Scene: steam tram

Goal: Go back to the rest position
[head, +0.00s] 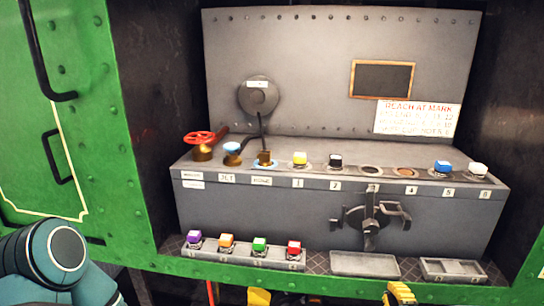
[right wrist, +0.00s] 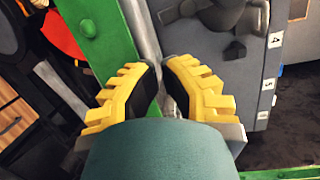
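My right gripper (right wrist: 160,72) shows in the right wrist view with two yellow ridged fingers and dark inner pads. A narrow gap lies between the pads, and nothing is held in it. In the head view only a yellow finger tip of the right gripper (head: 400,293) shows at the bottom edge, below the console. My teal left arm (head: 58,260) comes in at the lower left. A yellow piece (head: 258,297) at the bottom edge may be part of my left gripper; most of it is cut off.
The grey console (head: 330,220) has a red valve wheel (head: 200,138), colored knobs on top and a dark handwheel (head: 371,215) in front. Several colored pieces stand on a low rack (head: 245,256). Shallow trays (head: 365,264) lie right of it. The green side panel (head: 95,150) borders the left.

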